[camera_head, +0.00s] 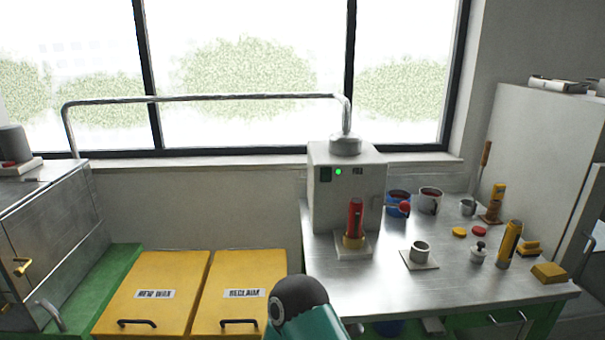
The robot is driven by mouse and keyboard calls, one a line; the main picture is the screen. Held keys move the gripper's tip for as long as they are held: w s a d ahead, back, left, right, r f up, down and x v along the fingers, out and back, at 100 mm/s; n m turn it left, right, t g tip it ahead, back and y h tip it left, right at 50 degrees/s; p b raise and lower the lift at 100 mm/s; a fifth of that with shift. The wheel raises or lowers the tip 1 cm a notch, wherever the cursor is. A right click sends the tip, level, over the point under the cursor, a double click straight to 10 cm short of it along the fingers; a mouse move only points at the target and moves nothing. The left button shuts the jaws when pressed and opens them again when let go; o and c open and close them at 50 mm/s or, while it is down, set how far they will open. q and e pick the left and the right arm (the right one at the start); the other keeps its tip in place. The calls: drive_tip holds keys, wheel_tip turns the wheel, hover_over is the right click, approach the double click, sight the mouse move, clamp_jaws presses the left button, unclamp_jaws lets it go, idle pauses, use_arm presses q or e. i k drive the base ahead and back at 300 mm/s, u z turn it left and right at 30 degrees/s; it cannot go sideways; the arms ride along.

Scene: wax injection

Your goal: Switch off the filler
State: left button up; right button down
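The filler (335,200) is a pale grey box at the back left of the metal table. A dark, rounded part of my arm with a teal section shows at the bottom centre, apart from the filler. Neither gripper is in view.
The metal table (385,285) also holds a blue pot (398,203), a grey pot (431,200), a small cup on a plate (420,251) and several yellow pieces on the right. Two yellow lidded bins (160,280) (243,280) stand left of the table. The table's front left is clear.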

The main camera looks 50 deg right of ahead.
sight(326, 173)
drive_tip(key=z, duration=0.25)
drive_tip(key=i, duration=0.8)
drive_tip(key=z, duration=0.7)
